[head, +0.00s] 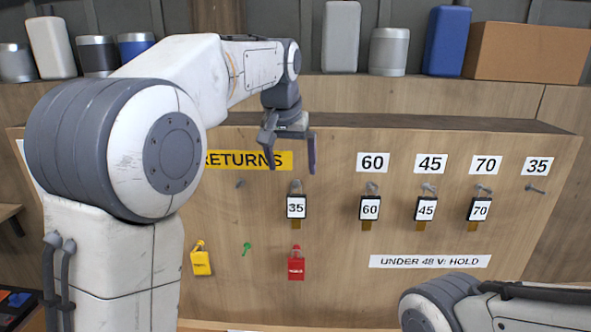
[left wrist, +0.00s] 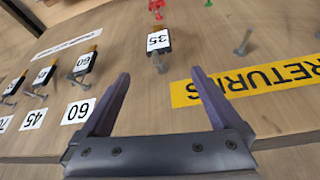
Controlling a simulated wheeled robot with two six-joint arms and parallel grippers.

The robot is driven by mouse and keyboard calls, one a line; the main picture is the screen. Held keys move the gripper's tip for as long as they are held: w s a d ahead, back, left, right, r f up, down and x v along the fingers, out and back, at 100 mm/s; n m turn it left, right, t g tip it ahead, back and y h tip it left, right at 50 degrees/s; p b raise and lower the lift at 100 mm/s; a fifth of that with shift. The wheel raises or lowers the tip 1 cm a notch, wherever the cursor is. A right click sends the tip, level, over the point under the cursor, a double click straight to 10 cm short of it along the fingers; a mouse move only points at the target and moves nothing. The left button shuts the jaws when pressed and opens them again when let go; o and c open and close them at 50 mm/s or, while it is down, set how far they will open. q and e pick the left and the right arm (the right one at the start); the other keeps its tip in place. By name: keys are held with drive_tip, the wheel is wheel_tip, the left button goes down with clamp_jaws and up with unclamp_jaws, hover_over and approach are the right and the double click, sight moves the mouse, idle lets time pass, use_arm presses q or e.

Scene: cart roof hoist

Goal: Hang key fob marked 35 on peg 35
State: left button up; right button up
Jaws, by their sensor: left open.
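The key fob marked 35 (head: 296,207) is a black fob with a white label, hanging on a peg right of the yellow RETURNS sign. It also shows in the left wrist view (left wrist: 158,42), upside down, beyond the fingers. Peg 35 (head: 536,189), at the board's far right under the 35 label (head: 537,166), is bare. My left gripper (head: 291,165) is open and empty, above the 35 fob and apart from it. In the left wrist view its two fingers (left wrist: 160,92) are spread. My right gripper is not in view; only part of my right arm shows at lower right.
Fobs 60 (head: 369,208), 45 (head: 426,209) and 70 (head: 479,209) hang on their labelled pegs. Canisters and a cardboard box (head: 528,52) stand on the shelf above.

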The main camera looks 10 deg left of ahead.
sight(296, 186)
use_arm(q)
drive_tip(key=p+x, duration=0.3)
drive_tip(key=x, duration=0.5)
drive_tip(key=shift+d, duration=0.1)
drive_tip(key=shift+x, duration=0.8)
clamp_jaws()
drive_tip(key=shift+r, duration=0.15)
drive_tip(key=shift+r, duration=0.3)
drive_tip(key=shift+s+d+r+b, duration=0.15)
drive_tip(key=shift+s+r+b, duration=0.1)
drive_tip(key=shift+s, duration=0.55)
drive_tip(key=shift+s+d+r+b, duration=0.15)
drive_tip(key=shift+s+b, duration=0.1)
drive_tip(key=shift+s, duration=0.5)
drive_tip(key=shift+s+d+r+b, duration=0.15)
drive_tip(key=shift+s+b, duration=0.1)
drive_tip(key=shift+s, duration=0.55)
